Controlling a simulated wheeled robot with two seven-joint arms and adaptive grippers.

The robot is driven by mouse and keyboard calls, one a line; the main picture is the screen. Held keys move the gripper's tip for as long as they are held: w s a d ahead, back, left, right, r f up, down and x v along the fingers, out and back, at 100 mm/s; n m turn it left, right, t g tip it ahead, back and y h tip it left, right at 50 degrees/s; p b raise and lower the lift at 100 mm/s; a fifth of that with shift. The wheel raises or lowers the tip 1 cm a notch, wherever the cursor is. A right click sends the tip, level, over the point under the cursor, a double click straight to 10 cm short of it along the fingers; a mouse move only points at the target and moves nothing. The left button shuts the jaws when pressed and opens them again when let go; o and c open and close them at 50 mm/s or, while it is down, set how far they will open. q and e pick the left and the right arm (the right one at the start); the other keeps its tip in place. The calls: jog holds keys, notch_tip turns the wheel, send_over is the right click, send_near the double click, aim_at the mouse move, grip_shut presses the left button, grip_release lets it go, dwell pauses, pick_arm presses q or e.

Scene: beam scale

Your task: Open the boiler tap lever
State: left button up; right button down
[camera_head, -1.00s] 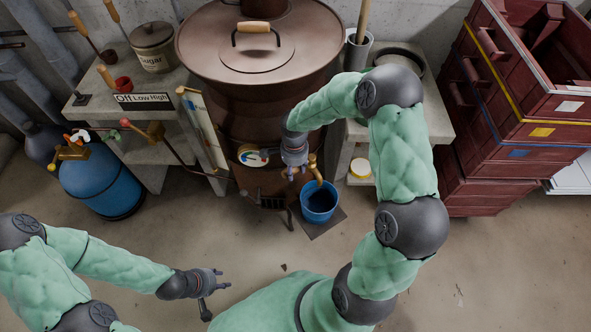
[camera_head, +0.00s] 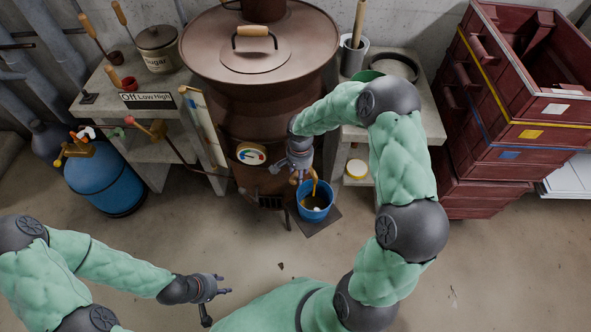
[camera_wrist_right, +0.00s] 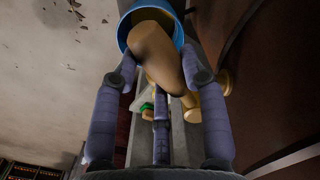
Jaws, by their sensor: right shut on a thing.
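The brown boiler (camera_head: 245,115) stands at the back centre in the head view. Its brass-coloured tap (camera_head: 304,186) sticks out low at its front, above a blue bucket (camera_head: 315,213). A brown stream runs from the tap into the bucket, which holds brown liquid with a pale patch. My right gripper (camera_head: 298,172) is shut on the tap lever, which it mostly hides. In the right wrist view the fingers (camera_wrist_right: 160,78) close around tan tap parts (camera_wrist_right: 190,105), above the bucket rim (camera_wrist_right: 124,30). My left gripper (camera_head: 226,283) is open and empty over the floor.
A shelf with a sugar pot (camera_head: 157,46) and an Off/Low/High plate (camera_head: 147,100) stands left, beside a blue gas cylinder (camera_head: 105,180). A gauge (camera_head: 250,153) sits on the boiler. Red crates (camera_head: 490,130) stack at right.

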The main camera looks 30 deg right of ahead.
jog(key=shift+s+d+f+n+p, duration=0.15)
jog(key=shift+s+d+n, duration=0.15)
jog(key=shift+s+n, duration=0.2)
jog(key=shift+s+d+r+n+p, duration=0.15)
jog(key=shift+s+d+n, duration=0.2)
jog(key=shift+n, duration=0.25)
jog(key=shift+f, duration=0.15)
jog(key=c, duration=0.6)
grip_release()
jog(key=shift+d, duration=0.1)
jog(key=shift+c, duration=0.2)
jog(key=shift+w, duration=0.1)
jog(key=shift+r, duration=0.2)
notch_tip(320, 180, up, 12)
